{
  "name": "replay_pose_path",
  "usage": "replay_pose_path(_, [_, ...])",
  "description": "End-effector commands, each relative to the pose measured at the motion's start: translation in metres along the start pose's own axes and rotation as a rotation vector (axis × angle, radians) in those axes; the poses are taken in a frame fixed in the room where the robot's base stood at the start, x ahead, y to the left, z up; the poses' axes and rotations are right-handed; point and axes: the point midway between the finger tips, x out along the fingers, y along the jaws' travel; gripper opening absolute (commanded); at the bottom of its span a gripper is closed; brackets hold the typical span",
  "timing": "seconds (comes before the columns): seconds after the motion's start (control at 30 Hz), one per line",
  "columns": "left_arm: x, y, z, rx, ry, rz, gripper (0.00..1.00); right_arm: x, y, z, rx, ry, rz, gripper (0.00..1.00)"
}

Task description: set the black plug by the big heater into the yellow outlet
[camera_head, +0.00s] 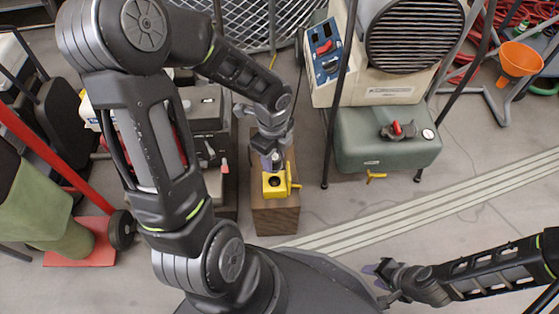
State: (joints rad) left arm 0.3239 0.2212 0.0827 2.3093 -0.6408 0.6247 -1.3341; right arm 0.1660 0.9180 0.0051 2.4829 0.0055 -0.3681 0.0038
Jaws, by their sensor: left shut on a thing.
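The yellow outlet (275,190) sits on top of a wooden block (275,220) in the middle of the head view, with a dark round opening in its upper face. My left gripper (273,163) points down just behind and above this opening. It is shut on a small dark thing, apparently the black plug, which the fingers mostly hide. I cannot tell whether the plug touches the outlet. The big heater (385,70), beige with a dark round grille, stands on a green tank (370,150) to the right. My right gripper (378,283) is open and empty at the lower right.
A grey machine (205,120) stands close left of the block. A red hand truck (85,240) is at the far left. An orange funnel (519,60) and red hoses are at the upper right. The floor right of the block is clear.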

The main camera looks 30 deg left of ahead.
Motion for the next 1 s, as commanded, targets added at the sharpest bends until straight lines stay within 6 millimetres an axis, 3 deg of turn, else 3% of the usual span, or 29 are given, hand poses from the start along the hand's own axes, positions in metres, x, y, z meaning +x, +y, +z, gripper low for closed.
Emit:
replay_pose_path(0.53, [0.005,0.000,0.000,0.000,0.000,-0.001,0.00,0.005,0.002,0.000,0.000,0.002,0.000,0.36])
replay_pose_path(1.0, [0.036,0.000,0.000,0.000,0.000,-0.001,0.00,0.038,0.012,-0.004,0.002,0.018,0.001,0.36])
